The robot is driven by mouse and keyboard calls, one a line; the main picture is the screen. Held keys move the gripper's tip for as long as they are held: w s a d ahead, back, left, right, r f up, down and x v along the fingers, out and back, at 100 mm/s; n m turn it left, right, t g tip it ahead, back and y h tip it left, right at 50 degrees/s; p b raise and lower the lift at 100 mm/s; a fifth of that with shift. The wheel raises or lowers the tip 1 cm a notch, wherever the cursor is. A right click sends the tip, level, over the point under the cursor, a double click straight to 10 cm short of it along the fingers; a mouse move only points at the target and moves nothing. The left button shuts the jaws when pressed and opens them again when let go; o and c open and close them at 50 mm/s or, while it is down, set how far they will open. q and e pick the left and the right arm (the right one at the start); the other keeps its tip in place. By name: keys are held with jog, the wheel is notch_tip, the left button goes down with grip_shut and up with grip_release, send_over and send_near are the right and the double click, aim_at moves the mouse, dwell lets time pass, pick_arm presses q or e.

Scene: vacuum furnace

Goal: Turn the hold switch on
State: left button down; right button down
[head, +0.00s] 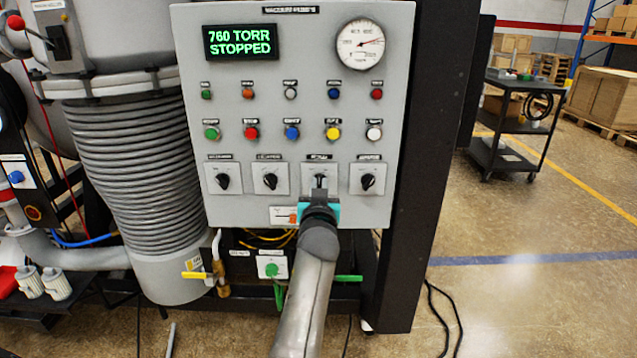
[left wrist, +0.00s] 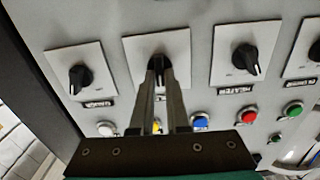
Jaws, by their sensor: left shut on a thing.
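The grey control panel (head: 300,140) has a row of black rotary switches on white plates. My left gripper (head: 319,192) reaches up from below to the third switch from the left (head: 319,180), whose label I cannot read for sure. In the left wrist view the two fingers of my left gripper (left wrist: 160,78) are closed around the black knob of this switch (left wrist: 159,63). That knob looks about upright, while its neighbours (head: 368,182) and (head: 270,181) look tilted. The fingers hide much of the knob. My right gripper is not in view.
Coloured buttons (head: 292,132) and small lamps sit above the switches. The display (head: 240,42) reads 760 TORR STOPPED, beside a round gauge (head: 360,44). A ribbed vessel (head: 135,150) stands left of the panel. Pipes and valves with a yellow handle (head: 196,275) are below.

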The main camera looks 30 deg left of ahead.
pick_arm(q)
jog(key=m+p, duration=0.1)
jog(key=m, duration=0.4)
jog(key=shift+w, duration=0.1)
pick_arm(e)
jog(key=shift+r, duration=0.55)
pick_arm(q)
jog(key=shift+d+m, duration=0.1)
jog(key=shift+m, duration=0.4)
jog(key=c, duration=0.9)
grip_release()
jog(key=shift+f, duration=0.1)
